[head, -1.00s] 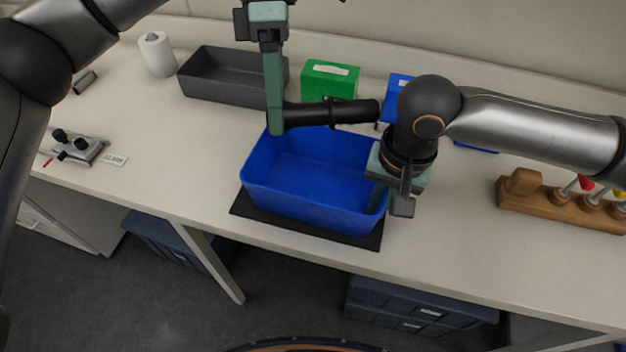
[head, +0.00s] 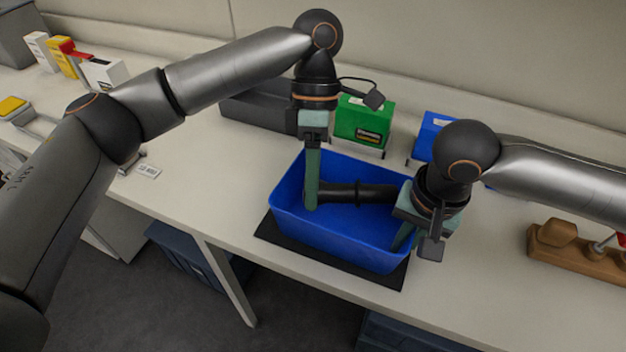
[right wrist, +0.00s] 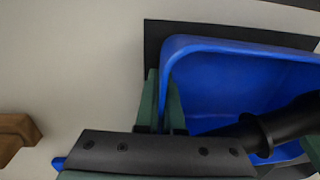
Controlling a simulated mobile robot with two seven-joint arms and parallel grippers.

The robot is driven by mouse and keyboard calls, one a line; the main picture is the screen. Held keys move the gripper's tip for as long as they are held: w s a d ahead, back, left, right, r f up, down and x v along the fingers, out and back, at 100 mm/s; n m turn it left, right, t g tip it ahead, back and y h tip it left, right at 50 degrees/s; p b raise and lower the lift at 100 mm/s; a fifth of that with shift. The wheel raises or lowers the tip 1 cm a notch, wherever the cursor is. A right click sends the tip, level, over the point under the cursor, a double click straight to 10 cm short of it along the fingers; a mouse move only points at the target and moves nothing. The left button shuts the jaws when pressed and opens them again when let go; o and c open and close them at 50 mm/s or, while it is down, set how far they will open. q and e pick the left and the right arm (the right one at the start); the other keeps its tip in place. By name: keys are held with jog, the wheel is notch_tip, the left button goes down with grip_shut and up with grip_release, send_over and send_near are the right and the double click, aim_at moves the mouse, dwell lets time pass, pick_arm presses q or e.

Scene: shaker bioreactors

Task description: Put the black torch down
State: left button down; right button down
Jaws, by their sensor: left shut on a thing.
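The black torch (head: 358,193) lies lengthwise inside the blue bin (head: 352,254), level and low between the walls. I cannot tell whether it touches the bin floor. My left gripper (head: 312,200) points straight down and is shut on the torch's left end. My right gripper (head: 402,238) is at the bin's right wall. In the right wrist view, its fingers (right wrist: 162,105) stand close together on either side of the blue bin's wall (right wrist: 230,50), with the wall between them. The torch (right wrist: 262,130) also shows there, its end near the right gripper.
The bin stands on a black mat (head: 330,262) near the table's front edge. A dark grey tray (head: 255,110), a green box (head: 362,120) and a blue box (head: 428,135) stand behind it. A wooden rack (head: 580,262) is at the right.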

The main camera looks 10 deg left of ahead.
pick_arm(q)
jog(key=shift+f, duration=0.2)
jog(key=shift+f, duration=0.35)
jog(key=shift+c, duration=1.4)
grip_release()
jog(key=shift+r, duration=0.55)
jog(key=v, duration=1.2)
